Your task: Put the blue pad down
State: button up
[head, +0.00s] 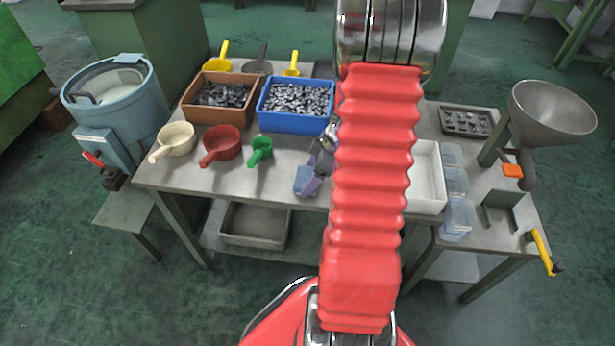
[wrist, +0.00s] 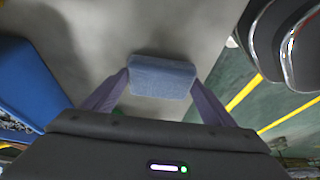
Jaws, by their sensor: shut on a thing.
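The blue pad (wrist: 162,77) is a small, fuzzy blue block. In the wrist view it sits between the two purple fingers of my gripper (wrist: 158,92), which are shut on it. In the head view my gripper (head: 308,180) is at the front edge of the grey table (head: 285,165), just left of my red arm. The pad is hard to make out there among the purple fingers. Whether it touches the tabletop I cannot tell.
A brown bin (head: 190,110) and a blue bin (head: 290,122) of metal parts stand behind. Cream (head: 175,140), red (head: 221,144) and green (head: 261,150) scoops lie to the left. A white tray (head: 428,190) and clear containers (head: 458,218) are right of my arm.

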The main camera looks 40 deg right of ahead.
jog(key=o, duration=1.2)
jog(key=v, duration=1.2)
jog(key=shift+w+a, duration=0.1)
jog(key=shift+a, duration=0.05)
jog(key=a+r+m+h, duration=0.1)
jog(key=a+r+m, duration=0.1)
jog(key=a+r, duration=0.45)
jog(key=a+r+m+h, duration=0.1)
jog(key=a+r, duration=0.2)
jog(key=a, duration=0.7)
jog(key=a+r+m, duration=0.2)
jog(key=a+r, duration=0.3)
jog(key=a, duration=0.3)
jog(key=s+a+r+m+t, duration=0.2)
jog(key=s+a+r, duration=0.1)
jog(key=s+a, duration=0.3)
jog(key=shift+a+m+h, duration=0.3)
jog(key=shift+a+h, duration=0.1)
jog(key=shift+a, duration=0.15)
